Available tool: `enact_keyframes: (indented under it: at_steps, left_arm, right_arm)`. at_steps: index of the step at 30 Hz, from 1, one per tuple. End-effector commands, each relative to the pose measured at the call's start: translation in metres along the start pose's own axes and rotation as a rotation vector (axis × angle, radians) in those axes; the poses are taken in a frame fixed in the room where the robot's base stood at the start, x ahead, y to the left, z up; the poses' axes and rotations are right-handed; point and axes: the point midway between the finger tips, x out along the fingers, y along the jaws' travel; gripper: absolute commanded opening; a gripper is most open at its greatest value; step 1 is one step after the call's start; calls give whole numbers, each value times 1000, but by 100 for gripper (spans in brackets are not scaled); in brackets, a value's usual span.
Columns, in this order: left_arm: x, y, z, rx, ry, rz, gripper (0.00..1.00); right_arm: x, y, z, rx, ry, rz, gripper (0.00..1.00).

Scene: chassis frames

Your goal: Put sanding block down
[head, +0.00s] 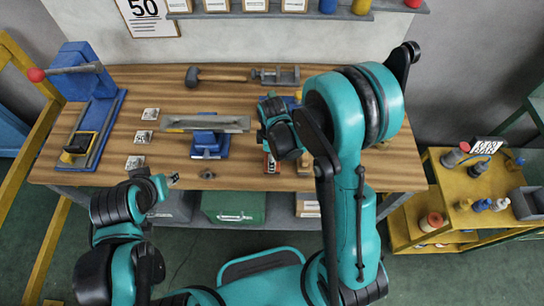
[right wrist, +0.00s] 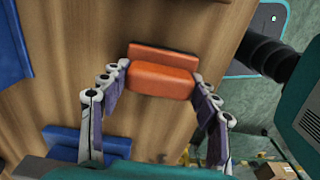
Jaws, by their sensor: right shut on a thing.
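The orange sanding block (right wrist: 160,80) sits between the two fingers of my right gripper (right wrist: 159,72) in the right wrist view. The fingertips press at its two ends, and the wooden bench top is behind it. A darker orange slab (right wrist: 163,54) shows just beyond it; I cannot tell if it is part of the same block. In the head view my right gripper (head: 285,150) points down over the bench's front part, and the arm hides much of it. My left gripper (head: 172,180) is near the bench's front edge, with its fingers too small to read.
The wooden bench (head: 330,180) holds a blue vise-like stand with a metal bar (head: 205,124), a hammer (head: 215,78), several white picture cards and a blue press (head: 90,110). A yellow cart (head: 440,190) stands at the right. Bench space right of my right arm is clear.

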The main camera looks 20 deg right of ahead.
Motion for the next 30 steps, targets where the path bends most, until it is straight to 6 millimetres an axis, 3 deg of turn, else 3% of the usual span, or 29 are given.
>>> enact_keyframes:
  at_steps: [1, 3, 15, 30]
  left_arm:
    - [2, 0, 1, 0, 0, 0, 40]
    - [1, 0, 1, 0, 0, 0, 40]
    - [-4, 0, -3, 0, 0, 0, 40]
    - [-26, 0, -18, 0, 0, 0, 40]
  right_arm:
    - [2, 0, 0, 0, 0, 0, 66]
    - [1, 0, 0, 0, 0, 0, 82]
    - [-5, 0, 0, 0, 0, 0, 82]
    - [-104, 0, 0, 0, 0, 0, 82]
